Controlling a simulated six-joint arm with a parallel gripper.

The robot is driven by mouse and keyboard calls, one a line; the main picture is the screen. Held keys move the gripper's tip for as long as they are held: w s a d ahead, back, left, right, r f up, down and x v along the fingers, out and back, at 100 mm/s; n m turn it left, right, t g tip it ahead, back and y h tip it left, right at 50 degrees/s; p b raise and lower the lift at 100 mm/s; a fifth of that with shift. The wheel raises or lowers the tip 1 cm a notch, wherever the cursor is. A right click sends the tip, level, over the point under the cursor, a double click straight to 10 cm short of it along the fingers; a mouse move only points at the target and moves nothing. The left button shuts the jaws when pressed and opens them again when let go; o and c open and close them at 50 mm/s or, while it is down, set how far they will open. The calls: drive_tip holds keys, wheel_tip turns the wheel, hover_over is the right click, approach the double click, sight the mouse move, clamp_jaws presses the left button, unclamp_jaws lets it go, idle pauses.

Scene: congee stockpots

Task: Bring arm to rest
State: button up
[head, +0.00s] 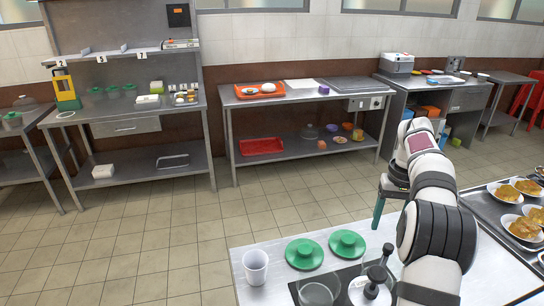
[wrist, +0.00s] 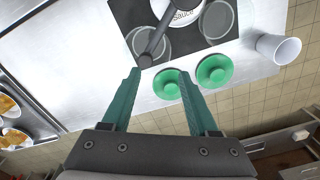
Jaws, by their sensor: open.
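My gripper (wrist: 158,80) is open and empty in the wrist view, its two green fingers spread apart. Two green lids (head: 304,252) (head: 347,243) lie side by side on the table. They also show in the wrist view (wrist: 214,70) (wrist: 167,84), with the right fingertip close to one of them. A dark mat (head: 342,279) bears a pot with a black-knobbed lid (head: 370,289) and a glass-like round vessel (head: 318,294).
A white cup (head: 255,267) stands at the table's left. Plates of brown food (head: 523,227) fill a tray at the right. Steel benches (head: 300,95) with an orange tray (head: 259,90) stand along the wall. Open tiled floor (head: 160,220) lies between.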

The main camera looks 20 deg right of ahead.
drive_tip(key=s+a+r, duration=0.3)
drive_tip(key=s+a, duration=0.2)
drive_tip(key=a, duration=0.7)
drive_tip(key=s+a+r, duration=0.3)
drive_tip(key=s+a, duration=0.2)
drive_tip(key=a, duration=0.6)
drive_tip(key=s+a+f, duration=0.3)
drive_tip(key=s+a, duration=0.2)
drive_tip(key=s, duration=0.4)
drive_tip(key=s+a+f+y, duration=0.1)
drive_tip(key=s+a+f, duration=0.2)
drive_tip(key=s+a, duration=0.3)
drive_tip(key=s, duration=0.3)
drive_tip(key=shift+f+m+y, duration=0.3)
drive_tip(key=shift+f, duration=0.05)
